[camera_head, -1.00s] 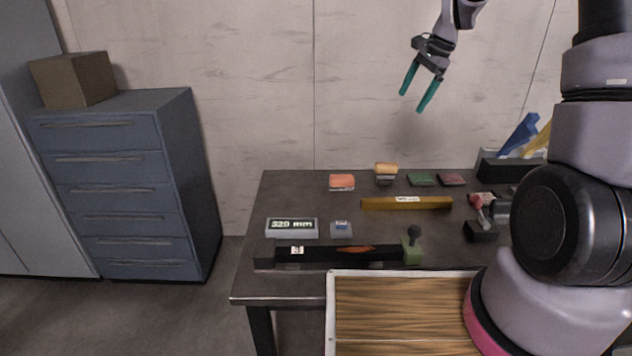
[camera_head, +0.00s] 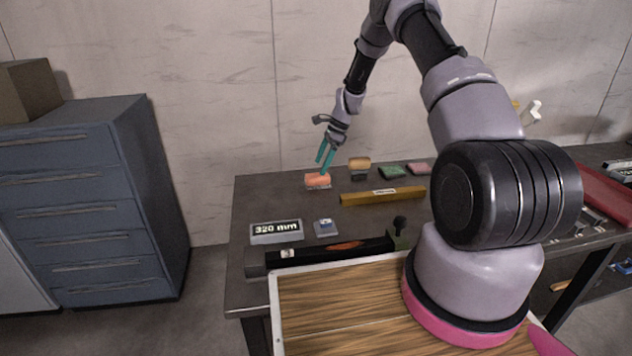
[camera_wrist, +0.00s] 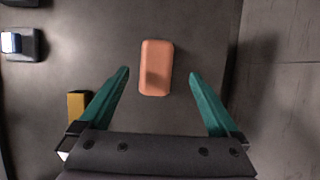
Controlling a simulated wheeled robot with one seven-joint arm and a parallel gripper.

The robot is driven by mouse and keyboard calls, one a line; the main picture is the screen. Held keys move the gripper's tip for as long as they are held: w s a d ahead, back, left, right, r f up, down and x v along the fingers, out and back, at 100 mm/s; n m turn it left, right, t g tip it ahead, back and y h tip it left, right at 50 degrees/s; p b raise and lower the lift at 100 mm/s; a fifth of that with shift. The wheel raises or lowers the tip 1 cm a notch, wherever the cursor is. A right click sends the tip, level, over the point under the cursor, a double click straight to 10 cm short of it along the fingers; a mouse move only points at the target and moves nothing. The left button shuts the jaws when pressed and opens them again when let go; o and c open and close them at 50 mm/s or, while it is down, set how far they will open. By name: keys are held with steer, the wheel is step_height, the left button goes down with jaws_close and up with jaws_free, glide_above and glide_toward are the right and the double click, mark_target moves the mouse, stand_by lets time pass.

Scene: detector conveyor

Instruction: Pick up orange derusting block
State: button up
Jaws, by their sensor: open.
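The orange derusting block (camera_head: 317,181) lies on the dark table near its back left edge. It also shows in the wrist view (camera_wrist: 156,68), upright in the picture, with a shadow on its lower part. My gripper (camera_head: 325,166) is just above the block in the head view. In the wrist view my gripper (camera_wrist: 157,72) is open, with one teal finger on each side of the block and clear gaps between. The fingers do not touch the block in the wrist view.
A yellow-topped block (camera_head: 359,163), a green block (camera_head: 392,171) and a pink block (camera_head: 419,168) stand to the right. A yellow bar (camera_head: 382,195) lies in front. A display reading 320 mm (camera_head: 276,231) and a small blue-topped item (camera_head: 325,227) are nearer.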

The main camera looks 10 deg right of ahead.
mark_target(318, 175)
steer(key=shift+s+d+x, duration=0.1)
steer(key=shift+s+x, duration=0.05)
steer(key=shift+x, duration=1.25)
steer(key=shift+s+d+x, duration=0.1)
steer(key=shift+d+x, duration=0.05)
steer(key=shift+x, duration=1.2)
steer(key=shift+f, duration=0.1)
jaws_close()
steer(key=shift+r, duration=5.05)
